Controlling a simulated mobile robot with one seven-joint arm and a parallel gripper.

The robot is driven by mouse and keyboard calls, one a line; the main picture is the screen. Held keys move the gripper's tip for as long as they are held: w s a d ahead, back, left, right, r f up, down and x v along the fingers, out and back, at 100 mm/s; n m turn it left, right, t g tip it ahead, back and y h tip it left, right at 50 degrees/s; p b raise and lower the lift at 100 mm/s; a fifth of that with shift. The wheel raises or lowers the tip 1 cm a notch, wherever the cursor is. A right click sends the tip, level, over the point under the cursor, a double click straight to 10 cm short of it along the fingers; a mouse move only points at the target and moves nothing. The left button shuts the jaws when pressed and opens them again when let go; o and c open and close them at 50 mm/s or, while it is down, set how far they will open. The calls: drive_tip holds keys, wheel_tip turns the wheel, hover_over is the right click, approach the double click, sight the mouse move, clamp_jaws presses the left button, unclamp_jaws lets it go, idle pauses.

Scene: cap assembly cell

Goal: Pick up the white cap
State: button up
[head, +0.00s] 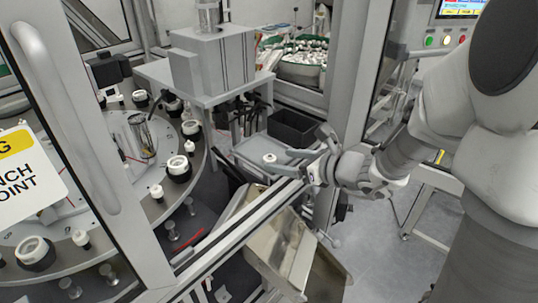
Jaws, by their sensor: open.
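A small white cap (269,157) sits on a flat grey plate (247,150) beside the machine frame, near the middle of the head view. My gripper (284,161) reaches in from the right with its fingers pointing left toward this cap. The fingers are apart, with nothing seen between them. The fingertips are close to the cap's right side. I cannot tell from this angle whether they touch it or how high they are above the plate.
A rotary table (143,190) with several black-and-white fixtures is at left, behind a framed door (100,180). A black bin (293,128) stands behind the plate. A metal chute (280,245) is below. A tub of white parts (302,72) is at the back.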

sight(272, 156)
drive_tip(key=shift+w+d+p+x, duration=0.1)
drive_tip(key=shift+p+x, duration=0.05)
drive_tip(key=shift+x, duration=0.95)
drive_tip(key=shift+w+d+p+x, duration=0.1)
drive_tip(key=shift+p+x, duration=0.05)
drive_tip(key=shift+x, duration=1)
drive_tip(key=shift+r, duration=0.1)
drive_tip(key=c, duration=1)
